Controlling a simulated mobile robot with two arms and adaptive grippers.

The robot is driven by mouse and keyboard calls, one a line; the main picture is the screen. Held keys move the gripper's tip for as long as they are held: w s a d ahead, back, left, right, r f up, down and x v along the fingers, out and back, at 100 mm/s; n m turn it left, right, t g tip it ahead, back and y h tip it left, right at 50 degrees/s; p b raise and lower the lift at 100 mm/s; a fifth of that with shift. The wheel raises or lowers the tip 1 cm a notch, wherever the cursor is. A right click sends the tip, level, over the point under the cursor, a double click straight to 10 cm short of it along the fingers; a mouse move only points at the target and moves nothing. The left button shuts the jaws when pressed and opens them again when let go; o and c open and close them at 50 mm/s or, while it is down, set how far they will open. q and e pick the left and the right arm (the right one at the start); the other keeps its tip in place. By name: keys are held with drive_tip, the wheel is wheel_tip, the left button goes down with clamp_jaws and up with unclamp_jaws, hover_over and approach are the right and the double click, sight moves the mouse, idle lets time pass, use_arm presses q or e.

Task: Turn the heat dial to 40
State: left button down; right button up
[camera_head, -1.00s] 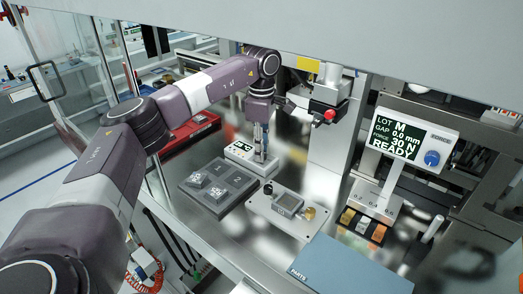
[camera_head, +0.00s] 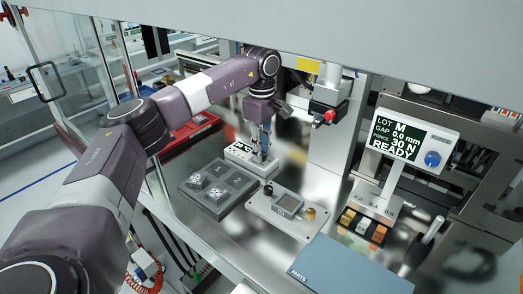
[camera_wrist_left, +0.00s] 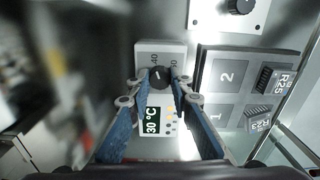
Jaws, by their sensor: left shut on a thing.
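The heat dial is a dark round knob (camera_wrist_left: 160,75) on a white control box, seen in the left wrist view. The box (camera_wrist_left: 150,47) also stands on the bench in the head view (camera_head: 238,156). Its green display (camera_wrist_left: 151,121) reads 30 °C. Numbers are printed around the knob; one looks like 40, the other is hard to read. My left gripper (camera_wrist_left: 162,82) points down over the box, its blue fingers shut on the knob from both sides. In the head view the left gripper (camera_head: 263,155) hides the knob. My right gripper is not in view.
A grey tray (camera_head: 208,204) with numbered places and small chips stands beside the box. A plate (camera_head: 268,216) with a small device and knobs lies to the right. A blue-grey PARTS box (camera_head: 350,268) is in front. A READY monitor (camera_head: 402,140) stands at the right.

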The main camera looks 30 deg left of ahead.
use_arm(q)
drive_tip(key=c, duration=1.7)
unclamp_jaws()
drive_tip(key=shift+c, duration=0.2)
drive_tip(key=shift+r, duration=0.1)
wheel_tip(320, 180, up, 12)
